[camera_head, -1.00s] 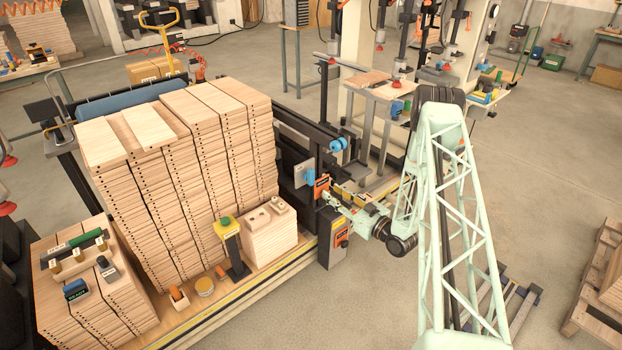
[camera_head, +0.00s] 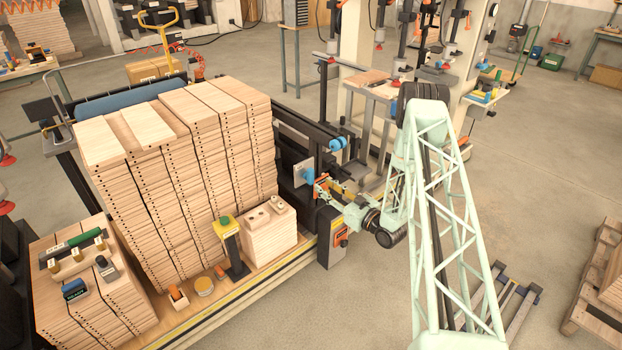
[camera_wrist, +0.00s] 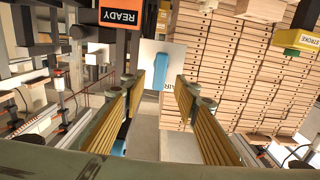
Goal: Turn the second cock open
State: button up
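A blue cock handle (camera_wrist: 160,70) stands on a pale plate in the wrist view, between the lines of my gripper's two fingers. In the head view a blue cock handle (camera_head: 309,177) is on the near end of the dark machine frame. A second blue cock part (camera_head: 337,144) is farther back on the same frame, and a blue part (camera_wrist: 120,140) shows low in the wrist view, partly behind a finger. My gripper (camera_wrist: 155,82) is open, with its ribbed yellow fingers apart and nothing clearly held. In the head view my gripper (camera_head: 326,188) is close to the nearer handle; contact cannot be told.
An orange READY sign (camera_wrist: 119,14) is close above the handle in the wrist view. A grey box with an orange face (camera_head: 340,238) stands below my gripper. Tall board stacks (camera_head: 190,180) fill the left; a yellow-topped post (camera_head: 228,228) stands before them.

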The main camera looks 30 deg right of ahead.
aim_at(313, 178)
jog(key=shift+b+x, duration=0.45)
jog(key=shift+x, duration=4.2)
jog(key=shift+c, duration=0.7)
jog(key=c, duration=0.5)
